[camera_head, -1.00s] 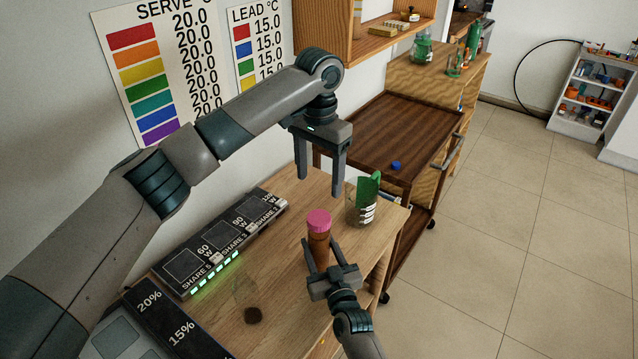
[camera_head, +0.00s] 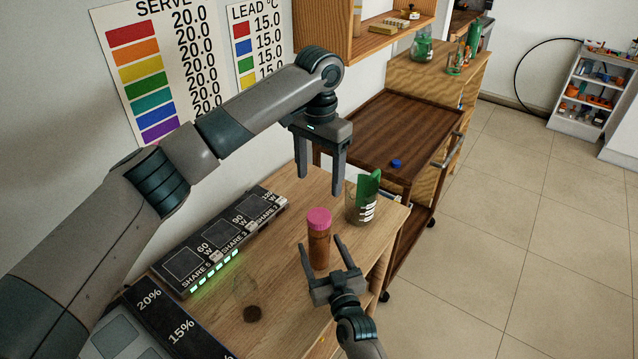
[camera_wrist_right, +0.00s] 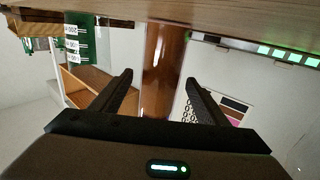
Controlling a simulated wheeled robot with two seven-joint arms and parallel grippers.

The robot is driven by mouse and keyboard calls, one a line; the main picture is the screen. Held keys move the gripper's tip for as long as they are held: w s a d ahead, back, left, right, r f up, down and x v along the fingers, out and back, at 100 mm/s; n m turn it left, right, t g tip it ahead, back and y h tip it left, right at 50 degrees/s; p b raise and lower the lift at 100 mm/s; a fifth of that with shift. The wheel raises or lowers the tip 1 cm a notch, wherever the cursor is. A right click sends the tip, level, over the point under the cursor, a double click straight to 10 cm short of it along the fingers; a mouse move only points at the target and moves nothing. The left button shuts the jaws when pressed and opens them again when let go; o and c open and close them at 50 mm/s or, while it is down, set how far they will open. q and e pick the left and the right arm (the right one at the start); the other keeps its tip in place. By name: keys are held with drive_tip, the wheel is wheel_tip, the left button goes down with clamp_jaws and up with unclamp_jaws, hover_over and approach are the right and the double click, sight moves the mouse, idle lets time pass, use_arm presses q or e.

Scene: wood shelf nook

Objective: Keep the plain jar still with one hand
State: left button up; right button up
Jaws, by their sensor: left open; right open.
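The jar (camera_head: 319,246) is amber-brown with a pink lid and stands upright on the wooden bench (camera_head: 283,259). In the right wrist view the jar (camera_wrist_right: 163,72) shows between the two finger lines, with a gap on each side. My right gripper (camera_head: 321,244) is open at the near side of the jar, low over the bench, and does not grip it. Whether the fingertips reach around the jar is hard to tell. My left gripper (camera_head: 319,177) is open and empty, pointing down above the back of the bench, higher than the jar.
A glass beaker (camera_head: 361,205) with a green item stands behind the jar. A black panel with green lights (camera_head: 220,245) lines the left edge. A brown cart (camera_head: 420,130) stands beyond the bench.

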use_arm(q)
wheel_tip(320, 180, down, 3)
drive_tip(key=b, duration=0.3)
use_arm(e)
drive_tip(key=v, duration=1.5)
drive_tip(key=shift+s, duration=0.2)
drive_tip(key=shift+d, duration=0.1)
